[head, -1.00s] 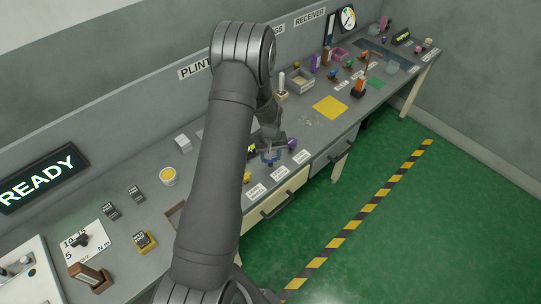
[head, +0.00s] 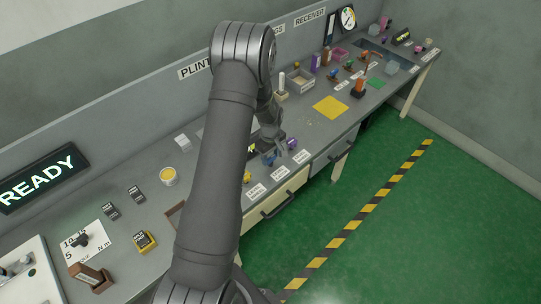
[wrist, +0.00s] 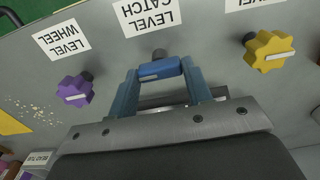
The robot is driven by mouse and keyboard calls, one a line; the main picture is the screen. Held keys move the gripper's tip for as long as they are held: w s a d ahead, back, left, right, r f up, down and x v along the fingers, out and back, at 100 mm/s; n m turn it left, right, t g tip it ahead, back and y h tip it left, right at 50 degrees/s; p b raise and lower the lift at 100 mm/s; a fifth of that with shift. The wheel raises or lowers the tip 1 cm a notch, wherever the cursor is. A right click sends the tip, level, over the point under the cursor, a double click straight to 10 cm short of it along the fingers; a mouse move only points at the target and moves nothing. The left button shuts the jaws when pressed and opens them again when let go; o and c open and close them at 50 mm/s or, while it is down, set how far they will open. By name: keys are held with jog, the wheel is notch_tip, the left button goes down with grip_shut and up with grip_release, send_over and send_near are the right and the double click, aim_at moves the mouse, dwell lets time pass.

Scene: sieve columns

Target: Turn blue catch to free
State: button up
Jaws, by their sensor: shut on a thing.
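The blue catch (wrist: 159,71) is a small blue bar with a pale line along it, in front of the upside-down LEVEL CATCH label (wrist: 147,14) in the wrist view. My gripper (wrist: 160,74) has its blue-grey fingers at the two ends of the bar and is shut on it. The bar lies nearly level across the wrist picture, tilted slightly. In the head view my gripper (head: 270,158) is low at the bench front, and my arm hides part of that area. The catch is too small there to tell from the fingers.
A purple knob (wrist: 74,90) by the LEVEL WHEEL label (wrist: 62,40) is left of the catch in the wrist view. A yellow knob (wrist: 268,50) is to the right. Both stand clear of the fingers. A lit READY sign (head: 39,180) is at the left in the head view.

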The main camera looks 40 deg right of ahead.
aim_at(271, 158)
dwell(0.3)
jog(key=o, duration=1)
notch_tip(271, 158, up, 17)
jog(key=shift+r, duration=0.2)
notch_tip(271, 158, down, 18)
jog(key=shift+r, duration=0.25)
dwell(0.3)
jog(key=shift+r, duration=0.15)
